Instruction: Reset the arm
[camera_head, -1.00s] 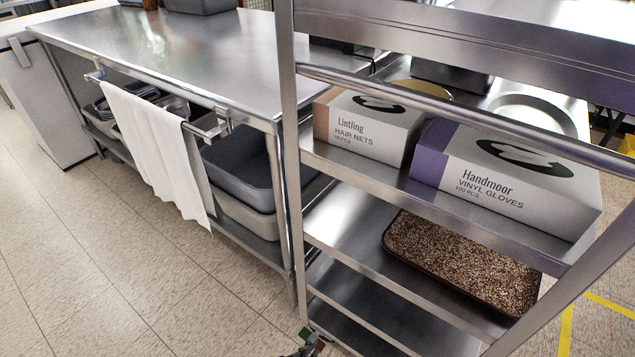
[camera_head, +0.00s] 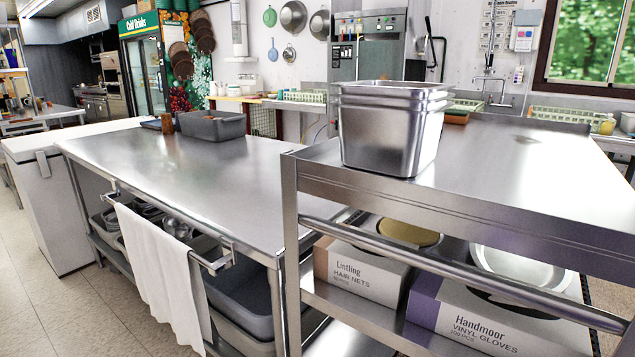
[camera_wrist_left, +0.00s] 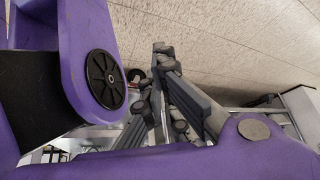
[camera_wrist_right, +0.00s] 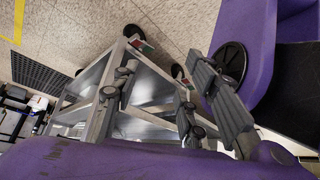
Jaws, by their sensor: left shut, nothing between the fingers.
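Neither arm shows in the head view. My left gripper (camera_wrist_left: 156,72) shows in the left wrist view, its dark grey fingers close together with nothing between them, over the tiled floor. My right gripper (camera_wrist_right: 158,72) shows in the right wrist view with its fingers spread apart and empty. Metal shelving of a wheeled rack (camera_wrist_right: 150,90) lies behind the right fingers; whether they touch it I cannot tell.
A steel rack (camera_head: 520,160) stands close at front right, with stacked steel pans (camera_head: 390,135) on top and a hair nets box (camera_head: 355,272) and vinyl gloves box (camera_head: 490,315) below. A steel table (camera_head: 200,165) with a hanging white towel (camera_head: 155,265) is at left. Floor (camera_head: 45,310) is clear at lower left.

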